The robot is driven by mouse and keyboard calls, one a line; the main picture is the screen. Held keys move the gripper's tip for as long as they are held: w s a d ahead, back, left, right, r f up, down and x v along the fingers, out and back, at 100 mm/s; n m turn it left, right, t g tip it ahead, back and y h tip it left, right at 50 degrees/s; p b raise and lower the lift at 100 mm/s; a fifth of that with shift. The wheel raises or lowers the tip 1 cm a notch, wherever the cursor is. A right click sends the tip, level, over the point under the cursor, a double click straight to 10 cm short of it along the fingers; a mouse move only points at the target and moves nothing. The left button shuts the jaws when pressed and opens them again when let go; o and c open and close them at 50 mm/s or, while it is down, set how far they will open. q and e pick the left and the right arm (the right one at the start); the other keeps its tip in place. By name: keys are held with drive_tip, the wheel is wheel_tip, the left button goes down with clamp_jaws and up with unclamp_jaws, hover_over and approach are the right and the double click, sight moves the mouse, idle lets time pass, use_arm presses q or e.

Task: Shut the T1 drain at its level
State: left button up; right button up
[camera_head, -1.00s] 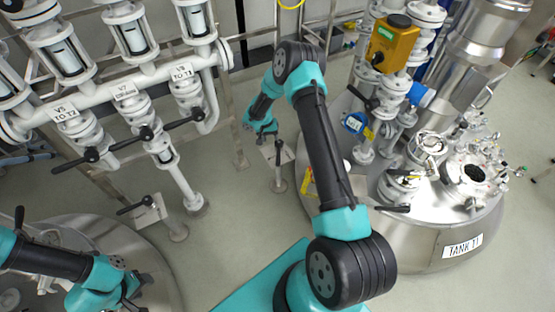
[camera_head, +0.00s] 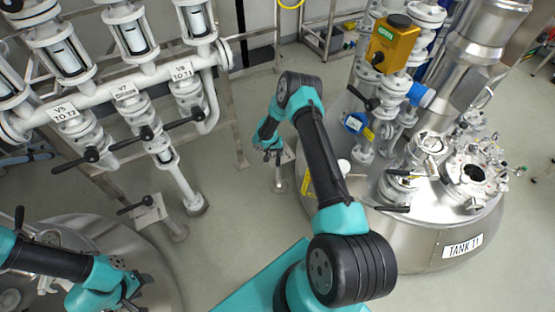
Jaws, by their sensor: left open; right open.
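The steel tank labelled TANK T1 (camera_head: 425,245) stands at the right. Beside its left side is a small floor stand (camera_head: 280,185) with a pale plate (camera_head: 288,156), seemingly the T1 drain. Its lever is mostly hidden behind my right gripper, so I cannot tell its angle. My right gripper (camera_head: 267,154) is open, pointing down at the plate; I cannot tell whether it touches the lever. My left gripper (camera_head: 136,297) is open and empty over the tank at the lower left.
A white pipe manifold with valves labelled V5 (camera_head: 66,112), V7 (camera_head: 125,92) and V8 (camera_head: 183,71) fills the upper left. Another floor stand with a black lever (camera_head: 136,206) is below it. Grey floor between the stands is clear.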

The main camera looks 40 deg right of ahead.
sight(278, 159)
drive_tip(key=shift+s+d+f, duration=0.1)
drive_tip(key=shift+d+f, duration=0.05)
drive_tip(key=shift+f, duration=0.75)
drive_tip(key=shift+s+d+f, duration=0.15)
drive_tip(key=shift+f, duration=0.7)
drive_tip(key=shift+s+d+f, duration=0.1)
drive_tip(key=shift+d+f, duration=0.05)
drive_tip(key=shift+f, duration=0.75)
drive_tip(key=shift+c, duration=0.2)
clamp_jaws()
